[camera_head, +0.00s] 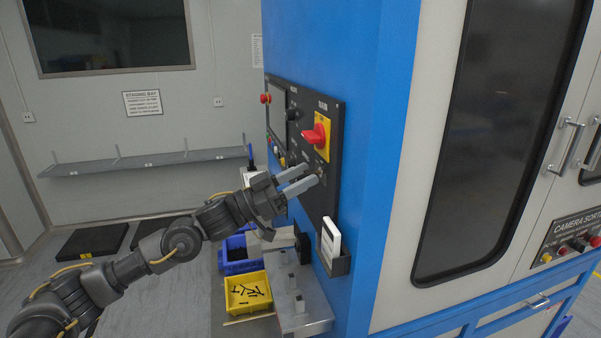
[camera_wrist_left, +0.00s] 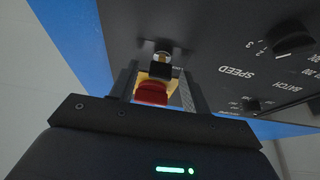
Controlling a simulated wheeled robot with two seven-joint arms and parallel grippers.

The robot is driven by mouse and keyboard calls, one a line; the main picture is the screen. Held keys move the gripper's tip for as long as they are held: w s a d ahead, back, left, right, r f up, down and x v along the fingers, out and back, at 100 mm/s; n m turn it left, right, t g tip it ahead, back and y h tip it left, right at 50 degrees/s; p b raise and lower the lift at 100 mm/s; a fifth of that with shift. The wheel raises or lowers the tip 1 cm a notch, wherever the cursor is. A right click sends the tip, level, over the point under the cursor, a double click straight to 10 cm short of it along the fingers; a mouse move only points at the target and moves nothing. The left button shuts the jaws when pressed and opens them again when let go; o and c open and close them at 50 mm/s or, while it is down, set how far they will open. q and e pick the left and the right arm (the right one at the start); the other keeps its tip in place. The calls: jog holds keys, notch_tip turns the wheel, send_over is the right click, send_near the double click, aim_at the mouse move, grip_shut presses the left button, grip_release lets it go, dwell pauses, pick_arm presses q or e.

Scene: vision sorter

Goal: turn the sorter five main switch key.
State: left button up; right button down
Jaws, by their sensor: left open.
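The control panel (camera_head: 325,195) is dark grey and set in the side of the blue cabinet. A red rotary switch (camera_head: 315,134) on a yellow plate is at its upper right; it also shows in the wrist view (camera_wrist_left: 151,93). A small key switch with a black-headed key (camera_wrist_left: 155,72) sits close to the red switch in the wrist view. My left gripper (camera_head: 311,175) is open, with its fingertips at the panel below the red switch. In the wrist view the key appears between the two fingers; contact cannot be told. In the head view the fingers mostly hide the key.
A white card in a holder (camera_head: 331,243) juts from the panel's lower edge. Below the arm are a metal ledge (camera_head: 306,317), a yellow bin (camera_head: 233,300) with dark parts and a blue bin (camera_head: 231,253). A SPEED knob (camera_wrist_left: 291,40) is nearby.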

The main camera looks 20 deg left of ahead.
pick_arm(q)
jog(key=c, duration=1)
